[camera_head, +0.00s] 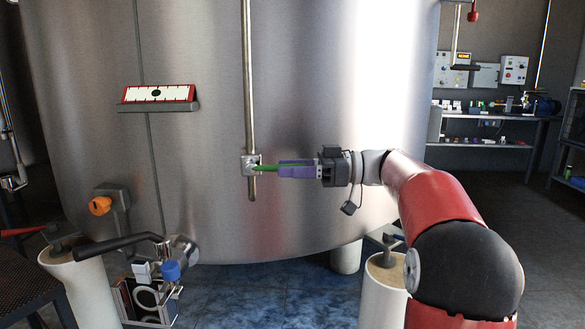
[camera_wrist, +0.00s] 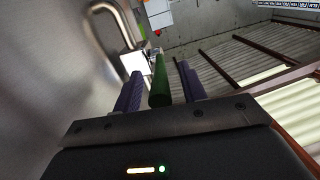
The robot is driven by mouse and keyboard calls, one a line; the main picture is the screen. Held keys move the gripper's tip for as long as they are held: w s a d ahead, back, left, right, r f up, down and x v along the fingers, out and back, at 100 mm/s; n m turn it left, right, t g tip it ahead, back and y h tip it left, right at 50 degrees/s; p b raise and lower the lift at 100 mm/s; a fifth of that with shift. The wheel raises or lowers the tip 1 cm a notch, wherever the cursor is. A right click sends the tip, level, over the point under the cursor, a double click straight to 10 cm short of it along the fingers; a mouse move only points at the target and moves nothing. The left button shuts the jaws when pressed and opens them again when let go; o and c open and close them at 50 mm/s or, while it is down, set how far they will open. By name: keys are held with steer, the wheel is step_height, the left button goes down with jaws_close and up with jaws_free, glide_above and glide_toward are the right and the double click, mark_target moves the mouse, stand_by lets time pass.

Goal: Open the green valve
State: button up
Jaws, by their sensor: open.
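The green valve handle (camera_head: 264,168) sticks out to the right from a metal valve body (camera_head: 251,165) on a vertical pipe in front of the tank. My gripper (camera_head: 283,169) is at the handle from the right, its purple fingers level with it. In the wrist view, the green handle (camera_wrist: 160,86) lies between the two purple fingers of my gripper (camera_wrist: 163,90), with a gap visible on each side. The jaws are open around the handle. The far end of the handle meets the pale valve body (camera_wrist: 135,62).
The large steel tank (camera_head: 200,100) fills the middle. A red-framed gauge (camera_head: 158,93) is on its wall. A black-handled valve (camera_head: 117,246), an orange knob (camera_head: 100,205) and a blue knob (camera_head: 171,270) are low at left. A bench (camera_head: 490,118) stands at back right.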

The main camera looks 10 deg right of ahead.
steer(key=shift+c, duration=0.3)
jaws_close()
steer(key=shift+a, duration=0.1)
